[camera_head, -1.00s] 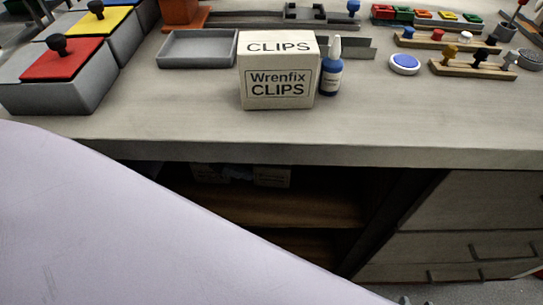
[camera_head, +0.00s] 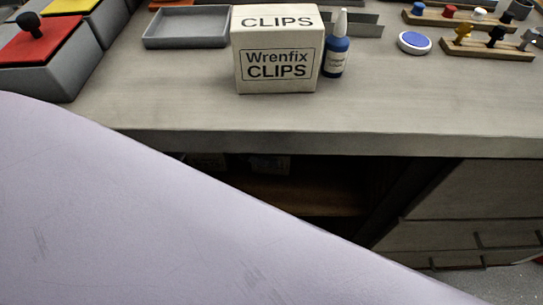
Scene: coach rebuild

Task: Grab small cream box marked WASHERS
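No box that I can read as WASHERS shows. A cream box marked Wrenfix CLIPS (camera_head: 277,82) stands upright on the bench. Neither of my grippers is in view.
The bench (camera_head: 400,118) has a clear front strip. A blue bottle (camera_head: 336,58) stands right of the CLIPS box; a shallow grey tray (camera_head: 180,43) lies left. A red-lidded bin (camera_head: 38,84) is far left. A large pale surface close up hides the lower left.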

